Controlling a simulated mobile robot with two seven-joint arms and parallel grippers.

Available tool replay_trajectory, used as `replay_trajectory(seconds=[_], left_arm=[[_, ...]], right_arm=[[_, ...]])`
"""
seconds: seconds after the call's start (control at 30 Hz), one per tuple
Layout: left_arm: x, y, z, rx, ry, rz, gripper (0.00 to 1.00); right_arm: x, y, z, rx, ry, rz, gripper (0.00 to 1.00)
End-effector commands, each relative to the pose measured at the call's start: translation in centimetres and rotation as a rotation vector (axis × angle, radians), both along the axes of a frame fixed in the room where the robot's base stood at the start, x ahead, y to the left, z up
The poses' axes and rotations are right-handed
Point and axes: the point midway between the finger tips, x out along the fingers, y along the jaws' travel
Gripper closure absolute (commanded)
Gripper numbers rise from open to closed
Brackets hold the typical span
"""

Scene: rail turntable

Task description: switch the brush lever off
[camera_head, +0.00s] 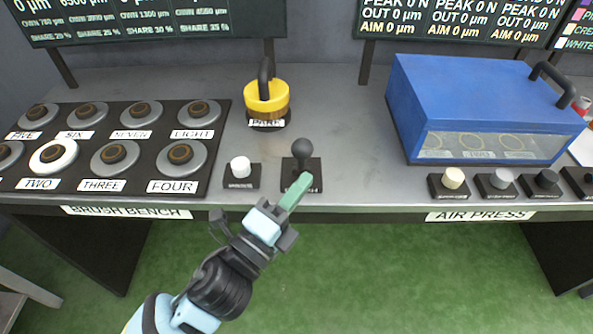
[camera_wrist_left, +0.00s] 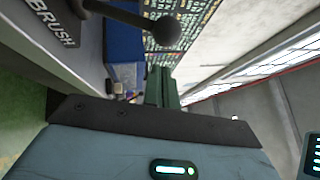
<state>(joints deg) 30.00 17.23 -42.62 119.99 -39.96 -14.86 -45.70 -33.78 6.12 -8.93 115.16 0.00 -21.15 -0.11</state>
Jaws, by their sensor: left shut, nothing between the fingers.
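The brush lever (camera_head: 302,158) is a black stick with a round knob on a black base plate at the bench's front edge. In the left wrist view the lever's knob (camera_wrist_left: 166,33) shows at the top, with part of a BRUSH label beside its base. My left gripper (camera_head: 296,190) is shut and empty, its green fingertips just in front of the lever's base. The fingertips overlap the label in the head view, and I cannot tell whether they touch the lever. My right gripper is not in view.
A white button (camera_head: 240,168) sits left of the lever. A yellow-topped pot (camera_head: 267,100) with a black handle stands behind. Several round pads lie on a black board (camera_head: 222,112) at left. A blue press box (camera_head: 470,90) and several small knobs are at right.

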Motion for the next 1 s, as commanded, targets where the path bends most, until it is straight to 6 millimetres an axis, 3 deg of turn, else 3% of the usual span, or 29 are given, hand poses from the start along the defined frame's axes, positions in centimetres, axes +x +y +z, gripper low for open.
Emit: replay_trajectory(seconds=[0.23,0.73,1.0], left_arm=[[2.0,0.4,0.6,0.0,0.0,-0.001,1.0],[2.3,0.4,0.8,-0.001,0.001,-0.001,1.0],[3.2,0.2,2.0,-0.001,-0.004,0.0,1.0]], right_arm=[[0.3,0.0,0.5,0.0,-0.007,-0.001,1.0],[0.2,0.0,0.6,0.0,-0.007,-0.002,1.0],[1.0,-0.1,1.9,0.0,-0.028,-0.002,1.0]])
